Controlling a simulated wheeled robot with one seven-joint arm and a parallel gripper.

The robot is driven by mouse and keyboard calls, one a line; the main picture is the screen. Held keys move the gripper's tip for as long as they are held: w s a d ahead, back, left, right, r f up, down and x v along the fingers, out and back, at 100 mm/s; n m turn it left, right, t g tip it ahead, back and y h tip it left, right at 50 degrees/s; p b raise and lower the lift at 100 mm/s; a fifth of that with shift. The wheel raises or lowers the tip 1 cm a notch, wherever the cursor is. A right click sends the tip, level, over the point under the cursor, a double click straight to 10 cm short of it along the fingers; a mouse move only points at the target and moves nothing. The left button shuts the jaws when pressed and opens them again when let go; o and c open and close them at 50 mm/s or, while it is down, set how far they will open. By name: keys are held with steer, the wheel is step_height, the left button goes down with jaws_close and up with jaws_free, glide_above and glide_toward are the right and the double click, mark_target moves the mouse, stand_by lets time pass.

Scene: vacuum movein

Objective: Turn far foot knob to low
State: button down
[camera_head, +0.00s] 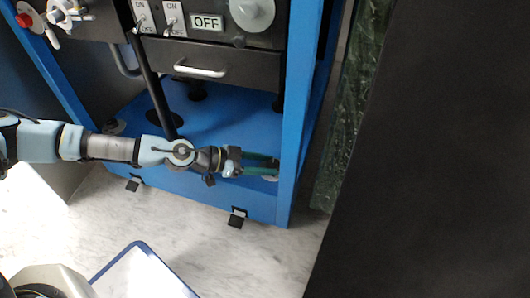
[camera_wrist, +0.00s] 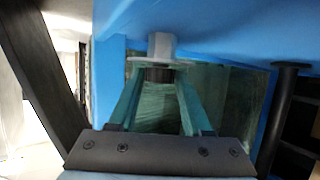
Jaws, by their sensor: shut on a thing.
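The foot knob (camera_wrist: 162,46) at my gripper is a grey piece with a pale round disc and a dark part below it, against the blue frame in the wrist view. In the head view only a pale sliver of it shows (camera_head: 270,178), beside the right post. My gripper (camera_wrist: 158,76) has its two green fingers on either side of the dark part, shut on the knob. In the head view my gripper (camera_head: 276,165) reaches in low from the left at the frame's right corner. The knob's setting cannot be read.
The blue frame (camera_head: 225,125) carries a dark drawer (camera_head: 225,66) and a panel with switches and an OFF sign (camera_head: 207,22). A black bracket (camera_head: 237,217) sits at its lower edge. A large dark panel (camera_head: 430,150) stands at right. Marble floor (camera_head: 215,255) lies open in front.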

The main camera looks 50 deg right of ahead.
steer(key=n+t+p, duration=0.1)
steer(key=p, duration=0.1)
steer(key=n+t+h+p, duration=0.1)
steer(key=p, duration=0.1)
steer(key=s+r+n+t+h+p, duration=0.1)
steer(key=p, duration=0.2)
steer(key=shift+a, duration=0.3)
steer(key=n+t+p, duration=0.1)
steer(key=p, duration=0.1)
steer(key=n+t+p, duration=0.1)
steer(key=shift+s+f+t+h+p, duration=0.1)
steer(key=shift+f+t+h+p, duration=0.1)
steer(key=shift+t+h+p, duration=0.15)
steer(key=shift+s+f+n+t+h+p, duration=0.1)
steer(key=shift+f+n+t+h+p, duration=0.15)
steer(key=shift+n+t+p, duration=0.85)
steer(key=shift+c, duration=1.7)
jaws_free()
steer(key=p+v, duration=0.2)
steer(key=v, duration=0.8)
steer(key=shift+a+p, duration=0.3)
steer(key=shift+a, duration=0.05)
